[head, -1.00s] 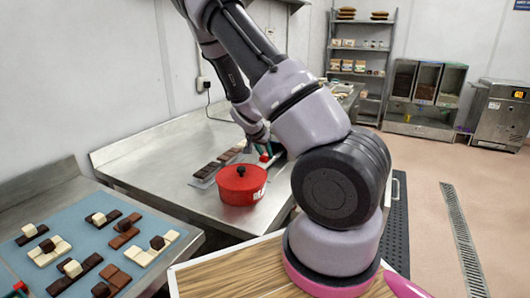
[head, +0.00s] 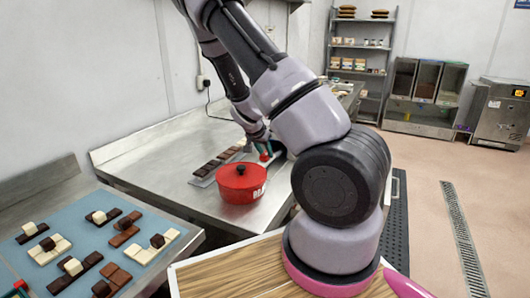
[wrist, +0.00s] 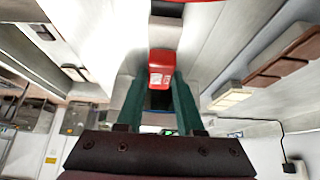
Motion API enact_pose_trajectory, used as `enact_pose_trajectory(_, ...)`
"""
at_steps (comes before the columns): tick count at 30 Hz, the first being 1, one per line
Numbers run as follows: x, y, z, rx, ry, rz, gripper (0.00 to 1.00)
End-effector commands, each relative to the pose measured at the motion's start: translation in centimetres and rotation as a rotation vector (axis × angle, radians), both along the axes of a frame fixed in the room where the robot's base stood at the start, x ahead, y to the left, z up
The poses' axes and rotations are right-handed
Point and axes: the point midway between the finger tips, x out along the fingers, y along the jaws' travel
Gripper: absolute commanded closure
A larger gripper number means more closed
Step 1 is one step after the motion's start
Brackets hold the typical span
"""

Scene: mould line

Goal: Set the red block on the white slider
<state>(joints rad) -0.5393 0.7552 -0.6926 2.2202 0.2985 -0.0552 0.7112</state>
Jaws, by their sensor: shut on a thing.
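The red block (wrist: 162,62) is between the teal fingers of my gripper (wrist: 160,88) in the wrist view, and my gripper is shut on it. In the head view the red block (head: 264,157) shows as a small red patch at the fingertips, just behind the red pot. A pale piece (head: 279,155), which may be the white slider, shows beside it, partly hidden by my arm. I cannot tell whether the block touches it.
A red lidded pot (head: 241,183) stands on the steel table (head: 160,158) close in front of my gripper. Chocolate bars lie on a grey strip (head: 203,181) to its left. A blue mat (head: 75,218) with several chocolate pieces is at the front left.

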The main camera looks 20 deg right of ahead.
Motion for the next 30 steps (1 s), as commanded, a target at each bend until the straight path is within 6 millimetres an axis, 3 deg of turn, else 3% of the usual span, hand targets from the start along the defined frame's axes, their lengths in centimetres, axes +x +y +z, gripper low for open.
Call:
enact_pose_trajectory(26,0.01,0.01,-0.22,0.000,0.000,0.000,1.00)
enact_pose_trajectory(27,0.01,0.01,-0.22,0.000,0.000,0.000,0.48)
enact_pose_trajectory(29,0.01,0.01,-0.22,0.000,0.000,0.000,0.29)
enact_pose_trajectory(30,0.01,0.01,-0.22,0.000,0.000,0.000,0.29)
